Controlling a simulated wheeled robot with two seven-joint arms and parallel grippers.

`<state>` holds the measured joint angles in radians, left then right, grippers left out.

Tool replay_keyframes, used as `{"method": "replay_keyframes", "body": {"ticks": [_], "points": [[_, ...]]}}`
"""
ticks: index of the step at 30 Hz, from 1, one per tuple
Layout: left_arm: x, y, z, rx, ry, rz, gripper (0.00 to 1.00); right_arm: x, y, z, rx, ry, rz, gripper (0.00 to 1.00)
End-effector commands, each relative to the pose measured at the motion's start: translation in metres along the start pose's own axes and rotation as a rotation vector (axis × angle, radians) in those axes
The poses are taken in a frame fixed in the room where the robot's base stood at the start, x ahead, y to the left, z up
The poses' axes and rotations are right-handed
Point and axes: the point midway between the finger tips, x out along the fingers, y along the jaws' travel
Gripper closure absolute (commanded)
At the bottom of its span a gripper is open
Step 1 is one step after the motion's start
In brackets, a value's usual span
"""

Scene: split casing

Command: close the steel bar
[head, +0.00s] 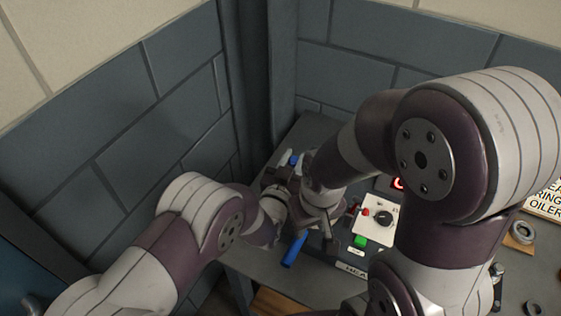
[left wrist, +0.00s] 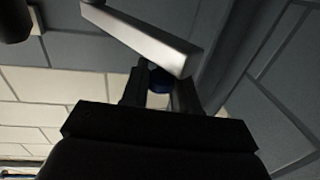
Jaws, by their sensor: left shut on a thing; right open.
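A blue grip (head: 293,160) shows at the tip of my left gripper (head: 290,168) in the head view. In the left wrist view the fingers (left wrist: 160,88) are shut on a dark blue piece (left wrist: 159,79). A pale steel-coloured bar (left wrist: 145,40) crosses just beyond them; I cannot tell how it joins the blue piece. A second blue grip (head: 294,250) slants near the bench's front edge, below both grippers. My right gripper (head: 326,236) is open, close beside the left one. The two wrists hide most of the casing and the bar between them.
A white control box (head: 376,228) with a black knob and a green button (head: 360,240) stands right of the grippers. Rings (head: 522,232) and a sign (head: 545,203) lie farther right. Block walls close in behind and left. My right arm covers much of the bench (head: 250,262).

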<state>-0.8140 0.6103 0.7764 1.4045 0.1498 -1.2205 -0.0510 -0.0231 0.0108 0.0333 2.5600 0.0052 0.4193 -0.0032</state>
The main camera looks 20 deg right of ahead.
Motion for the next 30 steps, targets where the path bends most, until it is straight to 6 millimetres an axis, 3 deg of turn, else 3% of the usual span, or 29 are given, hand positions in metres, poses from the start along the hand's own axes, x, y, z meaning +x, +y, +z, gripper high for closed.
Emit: {"method": "replay_keyframes", "body": {"ticks": [1,12,13,15,25,30], "points": [[0.003,0.002,-0.007,-0.002,0.018,-0.001,1.00,0.000,0.000,0.000,0.000,0.000,0.000,0.57],[0.003,0.003,-0.009,-0.001,0.021,-0.002,1.00,0.000,0.000,0.000,0.000,0.000,0.000,0.57],[0.003,0.003,-0.009,-0.001,0.021,-0.003,0.64,0.000,0.000,0.000,0.000,0.000,0.000,0.57],[0.003,0.003,-0.009,-0.001,0.020,-0.003,0.47,0.000,0.000,0.000,0.000,0.000,0.000,0.57],[-0.002,0.002,-0.003,0.000,0.007,-0.003,0.47,0.002,0.000,0.000,0.000,0.000,0.000,0.57],[-0.029,0.003,-0.001,0.000,0.007,-0.003,0.47,0.009,0.000,0.001,0.000,0.000,0.000,0.57]]}}
